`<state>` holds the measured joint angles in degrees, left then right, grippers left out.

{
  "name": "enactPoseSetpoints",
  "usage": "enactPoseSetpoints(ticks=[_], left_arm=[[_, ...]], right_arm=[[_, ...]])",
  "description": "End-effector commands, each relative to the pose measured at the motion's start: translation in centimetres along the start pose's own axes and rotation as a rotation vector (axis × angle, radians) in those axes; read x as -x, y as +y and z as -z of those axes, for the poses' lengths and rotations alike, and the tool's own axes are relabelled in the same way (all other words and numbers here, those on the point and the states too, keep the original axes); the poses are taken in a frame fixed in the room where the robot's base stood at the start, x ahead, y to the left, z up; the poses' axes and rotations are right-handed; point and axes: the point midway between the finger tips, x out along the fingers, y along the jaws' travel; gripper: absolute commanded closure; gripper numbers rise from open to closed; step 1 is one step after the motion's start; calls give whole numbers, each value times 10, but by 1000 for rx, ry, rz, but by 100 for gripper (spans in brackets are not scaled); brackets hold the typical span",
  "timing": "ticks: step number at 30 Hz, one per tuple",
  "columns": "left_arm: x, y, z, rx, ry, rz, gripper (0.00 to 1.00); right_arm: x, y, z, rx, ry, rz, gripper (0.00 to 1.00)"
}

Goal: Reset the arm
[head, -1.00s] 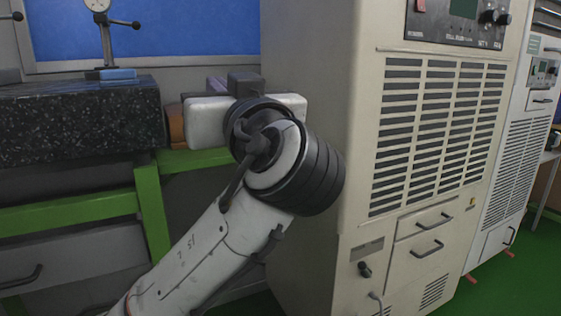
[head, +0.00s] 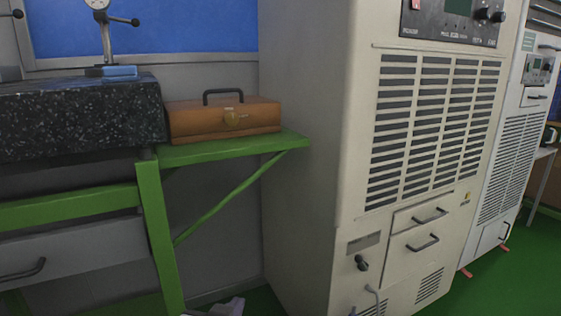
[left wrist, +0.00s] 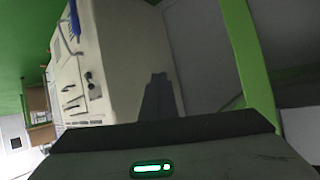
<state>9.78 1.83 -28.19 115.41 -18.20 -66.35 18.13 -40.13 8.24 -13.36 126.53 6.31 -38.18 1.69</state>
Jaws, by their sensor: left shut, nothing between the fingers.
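My left gripper (left wrist: 158,78) shows in the left wrist view as a dark grey shape rising from the wide dark housing with a lit green indicator at the bottom. Its fingers are together and hold nothing. The beige cabinet stands behind it in that view. In the head view only a small pale piece, probably of my left arm, shows at the bottom edge below the green bench; the gripper itself cannot be made out there. My right gripper is in neither view.
A brown toolbox (head: 224,119) with a black handle sits on the green side shelf (head: 205,152). A black granite block (head: 80,118) carries a dial gauge stand (head: 104,35). A tall beige cabinet (head: 300,150) stands to the right. Green floor (head: 505,285) is open at lower right.

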Motion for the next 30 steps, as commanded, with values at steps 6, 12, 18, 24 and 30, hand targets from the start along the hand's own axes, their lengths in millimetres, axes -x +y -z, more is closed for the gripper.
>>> enactPoseSetpoints(ticks=[6,12,18,24,30], left_arm=[[33,11,-142,56,-141,-147,100],[74,11,-215,106,-202,-209,100],[112,8,-260,144,-241,-235,100],[138,1,-253,151,-252,-233,100],[152,-6,-232,136,-262,-215,100]], right_arm=[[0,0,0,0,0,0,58],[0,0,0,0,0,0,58],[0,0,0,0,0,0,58],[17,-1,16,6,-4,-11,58],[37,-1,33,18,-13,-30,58]])
